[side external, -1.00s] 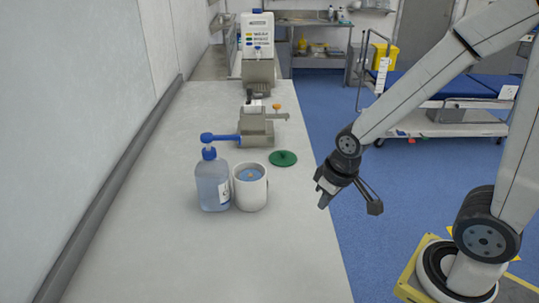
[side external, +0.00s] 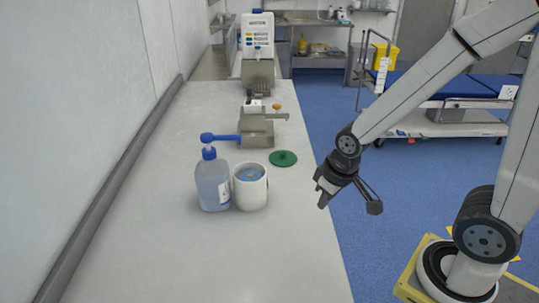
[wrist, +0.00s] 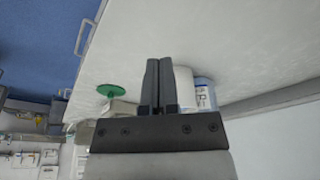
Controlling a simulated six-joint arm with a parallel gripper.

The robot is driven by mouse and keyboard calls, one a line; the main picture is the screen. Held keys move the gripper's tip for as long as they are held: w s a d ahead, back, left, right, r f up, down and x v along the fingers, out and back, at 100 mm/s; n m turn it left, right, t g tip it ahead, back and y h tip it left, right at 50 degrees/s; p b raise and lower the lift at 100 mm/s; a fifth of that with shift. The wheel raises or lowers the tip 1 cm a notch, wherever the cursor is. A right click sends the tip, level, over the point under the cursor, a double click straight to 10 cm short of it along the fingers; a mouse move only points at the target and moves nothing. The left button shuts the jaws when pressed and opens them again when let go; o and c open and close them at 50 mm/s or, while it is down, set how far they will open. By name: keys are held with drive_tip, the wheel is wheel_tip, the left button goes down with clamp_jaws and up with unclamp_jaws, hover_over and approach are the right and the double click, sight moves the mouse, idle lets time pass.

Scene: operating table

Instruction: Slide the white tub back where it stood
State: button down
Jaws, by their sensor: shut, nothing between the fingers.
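The white tub (side external: 250,192) stands upright on the pale counter, with a blue-grey top visible inside its rim. It stands close beside the right of a clear bottle with a blue pump (side external: 211,182); I cannot tell whether they touch. My gripper (side external: 322,199) is shut and empty, off to the right of the tub near the counter's right edge, clearly apart from it. In the wrist view the closed fingers (wrist: 159,84) hide part of the tub (wrist: 183,88), and the bottle (wrist: 204,94) shows beyond it.
A green disc (side external: 283,158) lies on the counter behind the tub, to its right. A grey device (side external: 257,128) with a blue handle stands farther back. The counter's front part (side external: 200,262) is clear. A wall runs along the left.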

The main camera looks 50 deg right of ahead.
drive_tip(key=w+d+n+t, duration=0.2)
drive_tip(key=w+d+t, duration=0.25)
drive_tip(key=w, duration=0.35)
drive_tip(key=n+y, duration=0.7)
drive_tip(key=y, duration=0.1)
approach(250, 187)
drive_tip(key=shift+d+f+t, duration=0.2)
drive_tip(key=shift+d+f, duration=0.05)
drive_tip(key=shift+d, duration=0.45)
drive_tip(key=shift+d+f+t, duration=0.15)
drive_tip(key=shift+d+f, duration=0.15)
drive_tip(key=shift+d, duration=0.45)
drive_tip(key=w+a, duration=0.8)
drive_tip(key=shift+w+a, duration=0.2)
drive_tip(key=shift+a, duration=0.05)
drive_tip(key=shift+a+f, duration=0.1)
drive_tip(key=shift+f, duration=0.7)
